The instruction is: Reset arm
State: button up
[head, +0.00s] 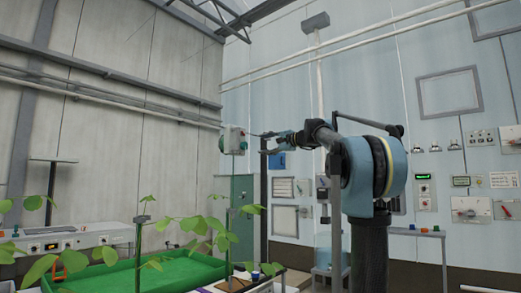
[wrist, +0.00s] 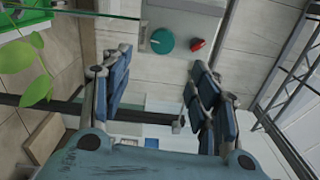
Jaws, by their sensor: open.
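My arm reaches in from the right in the head view, raised and stretched to the left. My gripper (head: 268,143) is at its end, high above the plants and apart from them. In the wrist view my gripper (wrist: 160,84) has its two blue-padded fingers spread wide, with nothing between them. A grey box (wrist: 183,32) with a green disc (wrist: 162,40) and a red part (wrist: 198,44) shows beyond the fingertips. In the head view this appears to be the box (head: 234,140) left of the gripper; the gap is hard to judge.
A green tray (head: 185,272) with leafy plants (head: 190,225) stands below at left. A control bench (head: 75,240) is behind it. Wall panels and switches (head: 470,208) line the right wall. A dark post (head: 264,200) stands below the gripper. The air above the plants looks free.

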jog(key=shift+s+d, duration=0.1)
jog(key=shift+s, duration=0.05)
dwell(0.4)
jog(key=s+d+f+n+g+h, duration=0.25)
jog(key=s+f, duration=0.85)
jog(key=f, duration=0.6)
jog(key=s+d+f+n+g+h, duration=0.2)
jog(key=s+d+f+n+h, duration=0.15)
jog(key=s+f, duration=1.1)
jog(key=s+d+f+n+g+h, duration=0.25)
jog(key=s+f, duration=0.45)
jog(key=f, duration=1.4)
jog(key=s+d+f+h, duration=0.2)
jog(key=s+d+f, duration=0.1)
jog(key=f, duration=0.3)
jog(key=s+d+f+g+h, duration=0.1)
jog(key=s+d+f, duration=0.2)
jog(key=s+f, duration=0.3)
jog(key=s+d+f+h, duration=0.2)
jog(key=s+d+f, duration=0.2)
jog(key=f, duration=0.2)
jog(key=shift+s+f+g+h, duration=0.15)
jog(key=shift+f+g+h, duration=0.05)
jog(key=shift+g+h, duration=0.2)
jog(key=shift+a, duration=0.1)
jog(key=shift+w+f, duration=0.2)
jog(key=shift+w, duration=0.3)
